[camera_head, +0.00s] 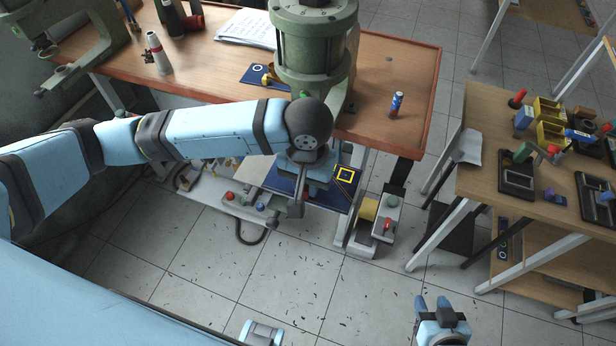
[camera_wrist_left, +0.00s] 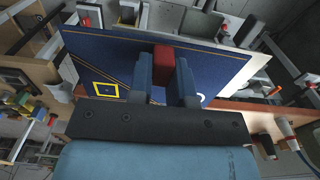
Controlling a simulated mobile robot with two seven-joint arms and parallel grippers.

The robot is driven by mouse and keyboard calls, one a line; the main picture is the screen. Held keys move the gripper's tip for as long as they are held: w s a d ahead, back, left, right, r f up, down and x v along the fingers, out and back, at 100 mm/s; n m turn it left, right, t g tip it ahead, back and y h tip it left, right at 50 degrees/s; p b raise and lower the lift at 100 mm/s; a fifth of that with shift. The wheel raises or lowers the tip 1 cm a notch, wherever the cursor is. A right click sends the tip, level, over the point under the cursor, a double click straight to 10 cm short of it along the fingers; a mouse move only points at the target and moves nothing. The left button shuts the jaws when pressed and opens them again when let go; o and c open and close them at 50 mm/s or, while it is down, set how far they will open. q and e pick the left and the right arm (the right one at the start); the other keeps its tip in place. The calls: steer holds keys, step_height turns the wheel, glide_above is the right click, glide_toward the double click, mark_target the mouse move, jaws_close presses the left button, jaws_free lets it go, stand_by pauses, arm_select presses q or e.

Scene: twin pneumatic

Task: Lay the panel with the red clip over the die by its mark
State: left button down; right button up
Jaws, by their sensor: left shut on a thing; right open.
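The dark blue panel (camera_wrist_left: 225,66) has a yellow square outline (camera_wrist_left: 105,90) near one corner and a white curved mark (camera_wrist_left: 200,97), partly hidden by a finger. My left gripper (camera_wrist_left: 165,70) is shut on its red clip (camera_wrist_left: 164,58). In the head view this panel (camera_head: 312,192) hangs just off the table's front edge, below the green press, with the yellow square (camera_head: 345,174) at its right. My left wrist covers the clip there. My right gripper (camera_head: 433,304) is open and empty over the floor. I cannot make out the die.
The green press (camera_head: 312,45) stands on the brown table (camera_head: 376,60). Behind my left arm lies another blue panel (camera_head: 251,75) with a white ring and yellow clip. A control box (camera_head: 386,216) with buttons is near the held panel.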

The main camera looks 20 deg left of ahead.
arm_select(q)
steer(key=shift+r+p, duration=0.15)
steer(key=shift+p, duration=0.45)
steer(key=shift+f, duration=0.5)
steer(key=shift+f+p, duration=0.3)
steer(key=shift+f, duration=1.55)
steer(key=shift+p, duration=1.5)
steer(key=shift+f, duration=0.25)
